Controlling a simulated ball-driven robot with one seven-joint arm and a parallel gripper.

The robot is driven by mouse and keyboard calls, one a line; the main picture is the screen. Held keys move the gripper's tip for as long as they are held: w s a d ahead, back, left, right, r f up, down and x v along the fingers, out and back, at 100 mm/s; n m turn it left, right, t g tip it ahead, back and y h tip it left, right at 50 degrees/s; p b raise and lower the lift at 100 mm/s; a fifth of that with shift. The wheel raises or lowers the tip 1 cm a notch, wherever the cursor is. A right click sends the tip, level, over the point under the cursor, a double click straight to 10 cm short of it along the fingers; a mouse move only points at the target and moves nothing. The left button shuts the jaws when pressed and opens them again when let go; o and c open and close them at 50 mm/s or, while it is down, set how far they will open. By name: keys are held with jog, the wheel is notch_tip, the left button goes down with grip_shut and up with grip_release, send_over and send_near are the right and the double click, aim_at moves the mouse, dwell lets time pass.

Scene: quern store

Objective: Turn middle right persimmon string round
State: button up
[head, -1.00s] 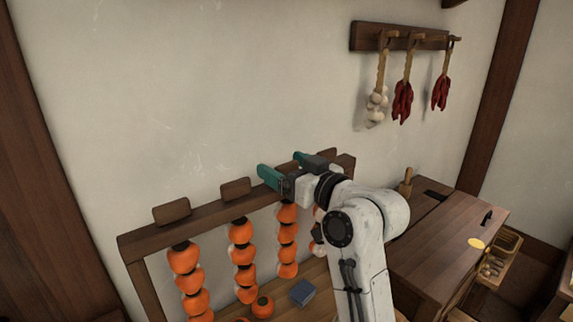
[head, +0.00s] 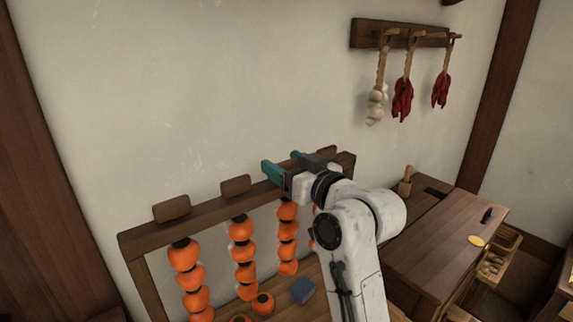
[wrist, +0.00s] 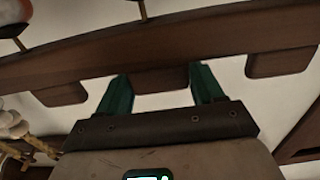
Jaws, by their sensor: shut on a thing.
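The middle right persimmon string (head: 288,238) hangs from the wooden rack (head: 205,212), orange with pale patches at its left edge. My gripper (head: 288,168) is at the rack's top bar above that string. In the wrist view its green fingers (wrist: 161,82) stand on either side of a wooden tab (wrist: 160,79) and are shut on it. The leftmost string (head: 188,275) and the middle left string (head: 243,262) hang to the left. The rightmost string (head: 312,235) is mostly hidden by my arm.
Loose persimmons (head: 262,304) and a blue block (head: 302,291) lie below the rack. Garlic (head: 376,104) and red chilies (head: 403,99) hang from a wall rail. A wooden chest (head: 440,255) stands at right. The wall above the rack is bare.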

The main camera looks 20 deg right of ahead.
jog(key=o, duration=1)
jog(key=shift+c, duration=0.2)
jog(key=shift+s, duration=0.1)
jog(key=b+v, duration=0.3)
jog(key=v, duration=0.7)
jog(key=shift+s, duration=0.35)
